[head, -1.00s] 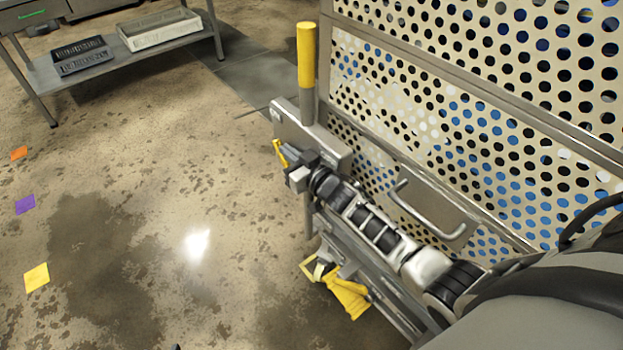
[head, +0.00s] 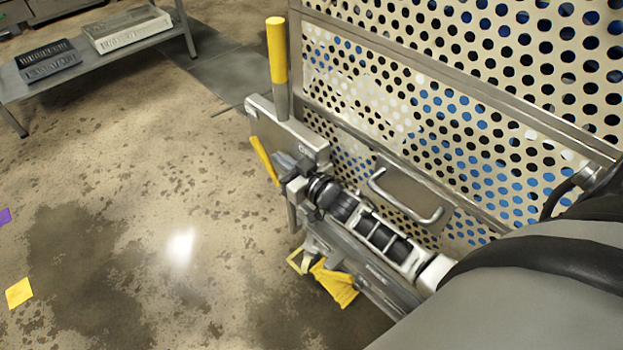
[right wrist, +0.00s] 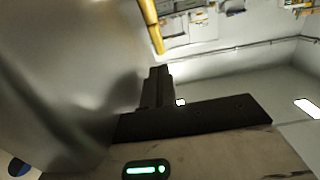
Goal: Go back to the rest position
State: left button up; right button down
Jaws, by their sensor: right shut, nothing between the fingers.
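My right gripper (head: 284,164) is shut and empty in the head view. It is beside the grey steel bracket (head: 290,128) at the end of the perforated rack, and a slim yellow bar (head: 264,160) shows just left of its fingers. I cannot tell whether the gripper touches the bar or the bracket. My right arm reaches in from the lower right, along the rack's lower side. The right wrist view shows a dark part (right wrist: 157,88) close up beside a blurred grey metal surface (right wrist: 60,70). My left gripper is not in view.
The perforated rack wall (head: 480,120) with a metal handle (head: 408,205) fills the right. A yellow-topped post (head: 277,52) rises at its corner. Yellow parts (head: 334,284) sit low beneath my arm. A bench (head: 118,58) with trays stands upper left.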

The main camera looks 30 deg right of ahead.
jog(key=f+v, duration=0.1)
jog(key=v, duration=0.9)
jog(key=s+a+f+g, duration=0.4)
jog(key=s+a+g, duration=0.2)
jog(key=s+a, duration=0.6)
jog(key=shift+s+f+g, duration=0.2)
jog(key=shift+s+g, duration=0.1)
jog(key=shift+s, duration=0.65)
